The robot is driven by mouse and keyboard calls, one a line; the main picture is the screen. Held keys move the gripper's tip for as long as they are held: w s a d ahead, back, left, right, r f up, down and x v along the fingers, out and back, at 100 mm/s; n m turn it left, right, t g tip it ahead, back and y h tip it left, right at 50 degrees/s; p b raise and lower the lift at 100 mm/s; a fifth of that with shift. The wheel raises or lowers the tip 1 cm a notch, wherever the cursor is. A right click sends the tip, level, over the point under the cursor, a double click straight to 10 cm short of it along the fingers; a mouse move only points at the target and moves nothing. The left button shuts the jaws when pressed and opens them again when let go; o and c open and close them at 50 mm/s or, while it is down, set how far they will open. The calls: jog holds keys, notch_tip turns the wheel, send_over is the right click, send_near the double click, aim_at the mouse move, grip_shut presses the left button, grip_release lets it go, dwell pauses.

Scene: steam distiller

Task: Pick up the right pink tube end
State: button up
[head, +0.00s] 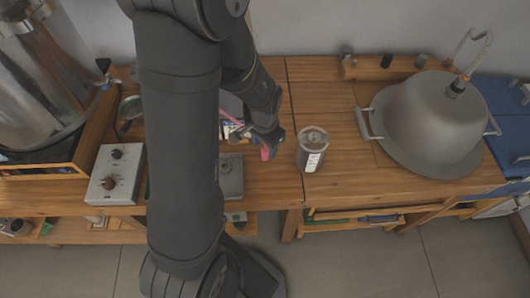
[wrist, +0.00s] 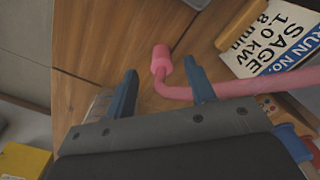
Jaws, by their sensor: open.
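The pink tube end (wrist: 160,58) is a short thick collar on a thinner pink tube. In the wrist view it lies just beyond the fingertips, between their lines; the tube bends and runs off right, passing by the right finger. My gripper (wrist: 162,84) is open, with one blue finger on each side of the bend. No grip on the tube shows. In the head view the pink tube end (head: 265,153) shows just below my gripper (head: 272,142), over the bench. My arm hides much of the tube there, and only one end can be made out.
A lidded jar with a white label (head: 312,152) stands close right of my gripper. A printed card (wrist: 272,38) lies beside the tube. A metal dome (head: 430,115), a control box with knobs (head: 117,172) and a small grey plate (head: 231,178) stand around. Bare wood lies right of the jar.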

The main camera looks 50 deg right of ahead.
aim_at(265, 150)
jog(key=shift+w+d+f, duration=0.1)
jog(key=shift+d+f, duration=0.05)
jog(key=shift+f, duration=1.9)
jog(key=c, duration=1.1)
